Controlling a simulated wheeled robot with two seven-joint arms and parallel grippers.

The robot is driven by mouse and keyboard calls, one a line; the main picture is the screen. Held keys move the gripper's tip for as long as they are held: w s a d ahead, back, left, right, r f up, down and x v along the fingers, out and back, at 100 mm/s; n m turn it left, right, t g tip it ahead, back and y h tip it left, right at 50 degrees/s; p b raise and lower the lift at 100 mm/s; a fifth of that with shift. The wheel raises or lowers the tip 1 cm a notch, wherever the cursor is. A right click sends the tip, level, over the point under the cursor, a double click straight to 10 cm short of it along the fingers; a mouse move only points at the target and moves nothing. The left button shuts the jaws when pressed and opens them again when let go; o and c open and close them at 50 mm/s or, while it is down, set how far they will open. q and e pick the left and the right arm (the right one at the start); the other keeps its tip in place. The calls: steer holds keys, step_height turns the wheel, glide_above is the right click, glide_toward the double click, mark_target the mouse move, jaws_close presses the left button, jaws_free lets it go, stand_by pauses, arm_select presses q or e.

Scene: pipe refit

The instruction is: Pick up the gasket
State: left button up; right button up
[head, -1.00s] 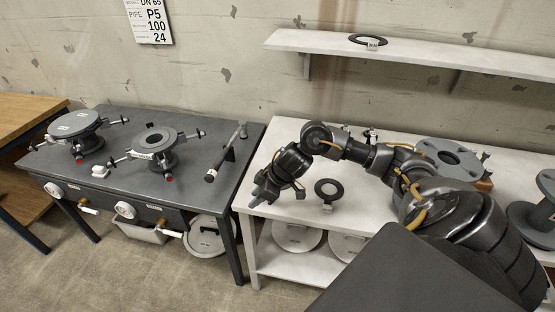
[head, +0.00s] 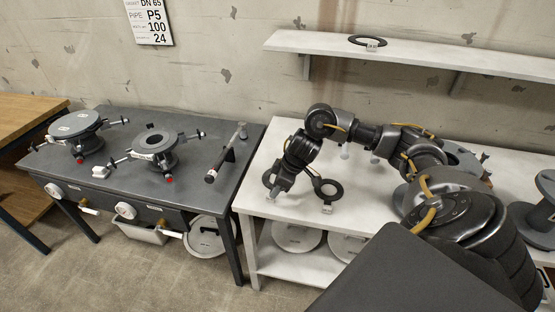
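A dark ring-shaped gasket (head: 338,191) with a small white tag lies on the white bench. Another dark ring (head: 266,178) shows partly on the same bench to the left, largely hidden behind my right gripper. A third dark ring (head: 356,40) with a tag lies on the wall shelf. My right gripper (head: 273,194) points down over the left part of the bench, at the partly hidden ring and left of the tagged gasket. Its fingertips are small and dark, so their gap and any contact are unclear. My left gripper is out of view.
The white bench (head: 370,207) has free room in its front middle. A grey flange (head: 463,158) is partly behind my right arm. The dark table (head: 196,160) on the left holds two pipe flanges and a hammer-like tool (head: 227,153). The shelf (head: 420,60) overhangs the bench's back.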

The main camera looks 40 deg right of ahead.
steer(key=shift+x, duration=2.6)
steer(key=shift+w+d, duration=0.15)
steer(key=shift+d, duration=0.05)
jaws_close()
